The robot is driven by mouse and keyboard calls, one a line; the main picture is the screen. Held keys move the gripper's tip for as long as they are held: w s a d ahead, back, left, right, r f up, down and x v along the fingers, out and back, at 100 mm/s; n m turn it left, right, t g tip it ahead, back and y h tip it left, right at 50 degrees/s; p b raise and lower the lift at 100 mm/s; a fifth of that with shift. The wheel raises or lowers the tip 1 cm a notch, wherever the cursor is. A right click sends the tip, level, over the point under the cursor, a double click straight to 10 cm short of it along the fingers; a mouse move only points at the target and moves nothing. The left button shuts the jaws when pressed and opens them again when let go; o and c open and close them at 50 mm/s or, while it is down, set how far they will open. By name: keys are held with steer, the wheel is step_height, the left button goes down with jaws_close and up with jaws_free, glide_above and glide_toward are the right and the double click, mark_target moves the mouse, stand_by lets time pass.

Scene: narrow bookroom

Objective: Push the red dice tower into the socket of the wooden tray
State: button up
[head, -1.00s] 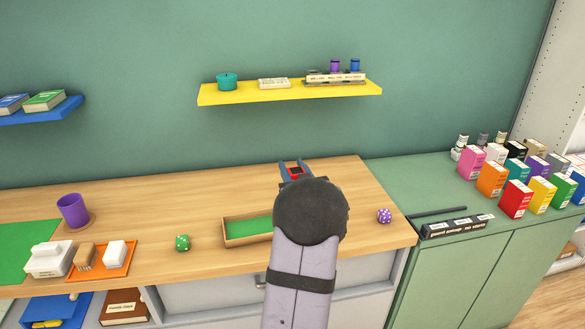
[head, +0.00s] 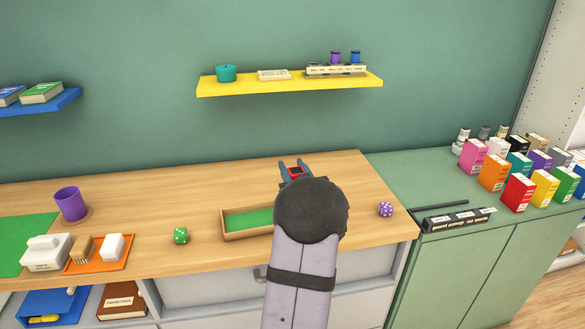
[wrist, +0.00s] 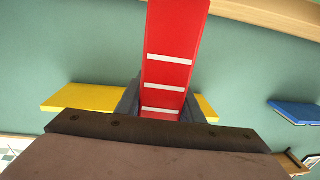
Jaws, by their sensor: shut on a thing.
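My gripper (head: 295,166) is shut on the red dice tower (wrist: 172,50). In the wrist view the tower is a long red block with white stripes between the two dark fingers. In the head view only a small red part of it (head: 296,171) shows between the finger tips, above the back of the wooden counter. The wooden tray (head: 233,236) with a green floor lies on the counter to the left of my wrist. My arm hides its right part, and its socket cannot be made out. The tower looks apart from the visible part of the tray.
A green die (head: 180,236) lies left of the tray and a purple die (head: 385,209) lies right of my arm. A purple cup (head: 70,204) and an orange mat (head: 85,267) are farther left. A yellow shelf (head: 220,88) hangs on the wall behind.

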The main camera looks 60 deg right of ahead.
steer(key=shift+f+b, duration=1.75)
steer(key=shift+f, duration=0.35)
steer(key=o, duration=1.1)
steer(key=shift+o, duration=0.8)
steer(key=o, duration=0.5)
steer(key=shift+c, duration=0.2)
steer(key=shift+r, duration=0.1)
steer(key=v, duration=1)
